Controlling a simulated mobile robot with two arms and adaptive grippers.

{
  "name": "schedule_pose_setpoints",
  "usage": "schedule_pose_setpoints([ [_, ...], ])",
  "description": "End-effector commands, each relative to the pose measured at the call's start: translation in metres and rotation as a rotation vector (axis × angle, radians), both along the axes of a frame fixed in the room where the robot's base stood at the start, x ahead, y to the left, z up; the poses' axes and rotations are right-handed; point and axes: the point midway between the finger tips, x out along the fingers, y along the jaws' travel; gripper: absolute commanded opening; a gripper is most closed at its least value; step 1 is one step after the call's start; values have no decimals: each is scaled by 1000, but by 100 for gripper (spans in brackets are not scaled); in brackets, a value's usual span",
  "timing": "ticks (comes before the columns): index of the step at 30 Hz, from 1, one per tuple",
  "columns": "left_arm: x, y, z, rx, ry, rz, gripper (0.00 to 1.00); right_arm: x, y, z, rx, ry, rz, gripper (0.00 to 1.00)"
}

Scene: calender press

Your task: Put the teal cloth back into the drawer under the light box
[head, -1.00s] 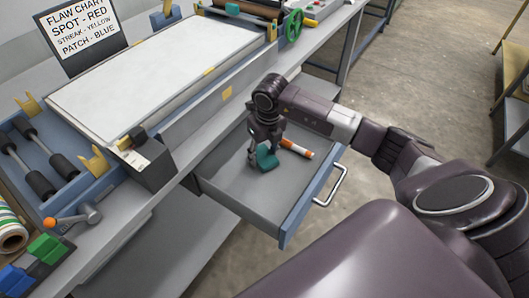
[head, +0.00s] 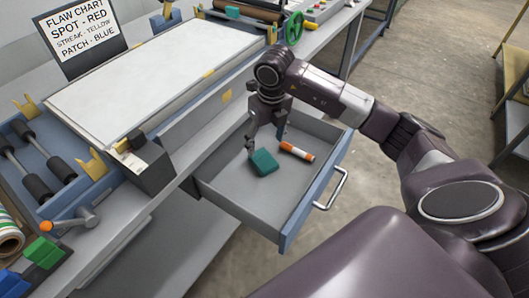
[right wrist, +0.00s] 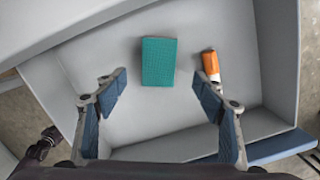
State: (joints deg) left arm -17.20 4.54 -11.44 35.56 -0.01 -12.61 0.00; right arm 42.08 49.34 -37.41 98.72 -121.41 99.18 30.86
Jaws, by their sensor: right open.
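The teal cloth (head: 263,162) is a small folded block lying flat on the floor of the open drawer (head: 239,190), under the light box (head: 150,75). In the right wrist view the cloth (right wrist: 159,62) lies ahead of the fingers, apart from both. My right gripper (head: 266,148) is above the drawer, just behind the cloth in the head view; its two fingers are spread, with nothing between them (right wrist: 160,98). My left gripper is not in view.
An orange and white marker (head: 297,151) lies in the drawer to the right of the cloth. The drawer's blue front (head: 315,195) carries a metal handle (head: 333,190). A dark box (head: 148,168) stands at the bench edge. Drawer floor near the front is clear.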

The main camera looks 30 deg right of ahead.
Motion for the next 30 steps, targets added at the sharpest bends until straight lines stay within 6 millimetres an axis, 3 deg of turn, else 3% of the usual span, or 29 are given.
schedule_pose_setpoints([
  [3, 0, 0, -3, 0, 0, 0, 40, -2, 0, 21, -1, -3, 1, 64],
  [9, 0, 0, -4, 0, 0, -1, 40, -5, 0, 39, 0, 0, -1, 64],
  [23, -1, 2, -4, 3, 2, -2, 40, -5, 0, 42, 0, 1, -1, 64],
  [30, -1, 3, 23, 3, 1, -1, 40, -5, 0, 69, 0, 0, 0, 64],
])
